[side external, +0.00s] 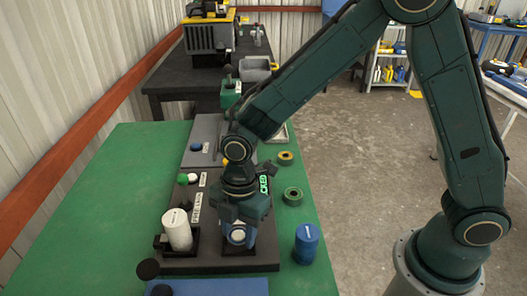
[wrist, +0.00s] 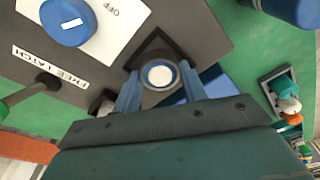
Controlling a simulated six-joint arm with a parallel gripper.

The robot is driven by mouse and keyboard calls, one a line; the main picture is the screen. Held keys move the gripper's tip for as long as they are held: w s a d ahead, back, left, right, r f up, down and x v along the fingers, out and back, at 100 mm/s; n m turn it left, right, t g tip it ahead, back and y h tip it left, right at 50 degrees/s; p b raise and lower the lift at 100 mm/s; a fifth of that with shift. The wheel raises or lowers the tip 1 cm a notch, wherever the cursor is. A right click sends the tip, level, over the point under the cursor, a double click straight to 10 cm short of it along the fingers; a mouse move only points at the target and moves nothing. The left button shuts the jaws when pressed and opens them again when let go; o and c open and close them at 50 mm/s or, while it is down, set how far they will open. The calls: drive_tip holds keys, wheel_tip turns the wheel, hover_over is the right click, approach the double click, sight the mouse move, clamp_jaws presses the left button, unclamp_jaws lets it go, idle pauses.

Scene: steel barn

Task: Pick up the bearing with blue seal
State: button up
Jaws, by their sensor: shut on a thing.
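My gripper (side external: 238,238) points down over the dark board, and its blue fingers are closed around a small round piece (side external: 238,236).
A white cylinder (side external: 177,230) stands in a black holder left of my gripper. A blue can (side external: 307,240) stands to the right. A green-knobbed lever (side external: 183,180) rises from the board. The left side of the green table (side external: 110,220) is clear.

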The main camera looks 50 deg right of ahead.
sight(239, 235)
drive_tip(key=shift+r, duration=0.15)
wheel_tip(239, 235, up, 20)
idle(0.7)
idle(0.5)
